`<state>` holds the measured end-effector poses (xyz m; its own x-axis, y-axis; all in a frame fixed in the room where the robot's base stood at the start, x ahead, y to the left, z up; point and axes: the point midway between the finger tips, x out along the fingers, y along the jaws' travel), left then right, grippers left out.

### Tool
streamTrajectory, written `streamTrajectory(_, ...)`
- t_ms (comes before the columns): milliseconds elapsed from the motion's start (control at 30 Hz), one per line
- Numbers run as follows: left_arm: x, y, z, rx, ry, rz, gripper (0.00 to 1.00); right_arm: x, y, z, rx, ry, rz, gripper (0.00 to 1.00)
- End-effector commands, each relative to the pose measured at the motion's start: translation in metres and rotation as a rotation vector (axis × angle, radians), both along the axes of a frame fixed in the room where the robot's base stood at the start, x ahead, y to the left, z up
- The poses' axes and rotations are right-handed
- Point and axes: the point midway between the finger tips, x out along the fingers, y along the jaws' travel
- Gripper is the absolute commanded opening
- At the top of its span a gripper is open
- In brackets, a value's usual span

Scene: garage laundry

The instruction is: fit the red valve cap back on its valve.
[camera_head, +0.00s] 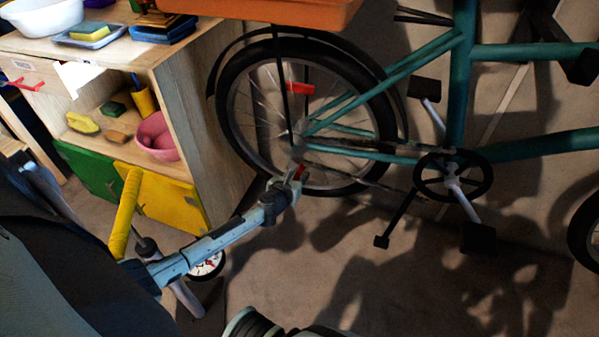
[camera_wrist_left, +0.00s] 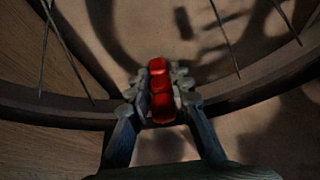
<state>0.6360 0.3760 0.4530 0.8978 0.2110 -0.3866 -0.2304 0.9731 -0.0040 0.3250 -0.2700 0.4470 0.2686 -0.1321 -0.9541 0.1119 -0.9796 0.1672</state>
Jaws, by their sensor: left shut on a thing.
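My left gripper (camera_head: 292,176) reaches in from the left to the lower rim of the teal bicycle's rear wheel (camera_head: 231,112). It is shut on the red valve cap (camera_head: 300,173). In the left wrist view, the red cap (camera_wrist_left: 160,92) sits between the fingertips of the left gripper (camera_wrist_left: 160,98), in front of the dark rim and tyre (camera_wrist_left: 60,112). I cannot make out the valve, and I cannot tell whether the cap touches it.
A red reflector (camera_head: 300,88) is on the wheel spokes. A wooden shelf unit (camera_head: 188,85) stands left of the wheel. A floor pump with a yellow handle (camera_head: 125,215) and gauge (camera_head: 207,267) is by my left arm. An orange tray (camera_head: 270,10) hangs over the wheel.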

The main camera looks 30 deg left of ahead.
Motion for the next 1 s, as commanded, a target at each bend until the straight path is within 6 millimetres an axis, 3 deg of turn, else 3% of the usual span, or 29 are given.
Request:
streamTrajectory(367,0.0000,-0.0001,-0.0005,0.000,0.000,0.000,0.08,0.0030,-0.0005,0.0037,-0.002,-0.009,0.001,0.00)
streamTrajectory(400,0.0000,-0.0002,-0.0005,0.000,0.000,0.000,0.22,0.0033,-0.0005,0.0038,-0.002,-0.009,0.001,0.00)
streamTrajectory(600,0.0000,-0.0002,-0.0005,0.000,0.000,0.000,0.44,0.0039,-0.0004,0.0038,-0.002,-0.011,0.001,0.00)
streamTrajectory(1000,-0.0093,-0.0018,0.0025,0.002,0.001,0.000,0.44,0.0047,0.0009,0.0022,0.001,-0.011,0.002,0.00)
